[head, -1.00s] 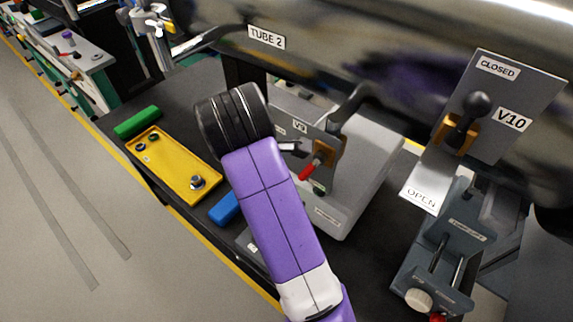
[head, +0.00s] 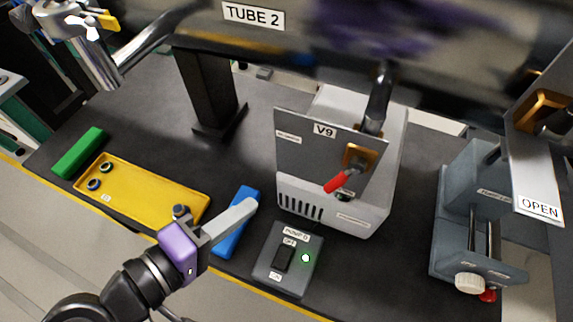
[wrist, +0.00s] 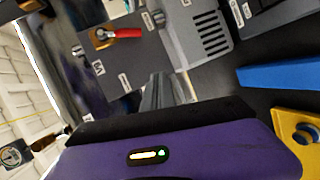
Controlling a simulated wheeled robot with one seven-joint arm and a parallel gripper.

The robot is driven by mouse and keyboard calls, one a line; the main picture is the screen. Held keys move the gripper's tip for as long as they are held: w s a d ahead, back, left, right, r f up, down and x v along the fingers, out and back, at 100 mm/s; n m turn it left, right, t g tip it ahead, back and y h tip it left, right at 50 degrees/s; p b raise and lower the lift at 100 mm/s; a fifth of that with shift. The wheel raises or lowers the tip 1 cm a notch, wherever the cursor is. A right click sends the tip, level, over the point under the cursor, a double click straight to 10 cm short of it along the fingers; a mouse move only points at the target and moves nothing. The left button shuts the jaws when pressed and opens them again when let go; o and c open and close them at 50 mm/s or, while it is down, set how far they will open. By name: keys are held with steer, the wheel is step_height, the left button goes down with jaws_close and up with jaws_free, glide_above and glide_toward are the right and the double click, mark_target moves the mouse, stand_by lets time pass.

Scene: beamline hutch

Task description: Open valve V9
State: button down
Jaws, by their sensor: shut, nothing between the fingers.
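Valve V9 is a grey panel (head: 295,142) labelled V9 on a light grey box, under the tube marked TUBE 2. Its lever with a red grip (head: 340,181) points down and left from an orange-brown mount (head: 358,157). In the wrist view the red grip (wrist: 124,33) shows at the upper left, beyond the fingers. My gripper (head: 254,204) is shut and empty, left of the V9 box and above the blue block, apart from the lever. The fingers (wrist: 165,90) also show in the wrist view. The small label at the panel's left is too small to read.
A power box (head: 262,272) with an OFF/ON switch and green light stands in front of V9. A blue block (head: 229,243), yellow tray (head: 150,192) and green block (head: 79,152) lie left. A grey vise-like device (head: 452,225) and an OPEN-marked plate (head: 518,195) stand right.

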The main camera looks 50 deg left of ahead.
mark_target(329, 190)
steer(key=w+d+m+t+p, duration=0.1)
steer(key=w+d+m, duration=0.2)
steer(key=w, duration=0.9)
steer(key=shift+r+m+t+h+p, duration=0.3)
steer(key=shift+r+t+h+p, duration=0.1)
steer(key=shift+r, duration=0.05)
steer(key=shift+w, duration=0.1)
steer(key=n, duration=0.1)
steer(key=d+f+n+t, duration=0.1)
steer(key=shift+w+d+f+n, duration=0.25)
steer(key=shift+w+f+n, duration=0.05)
steer(key=shift+w, duration=0.1)
steer(key=shift+w+d+f+n+t, duration=0.15)
steer(key=shift+d+n+t, duration=0.1)
steer(key=shift+n+t, duration=0.4)
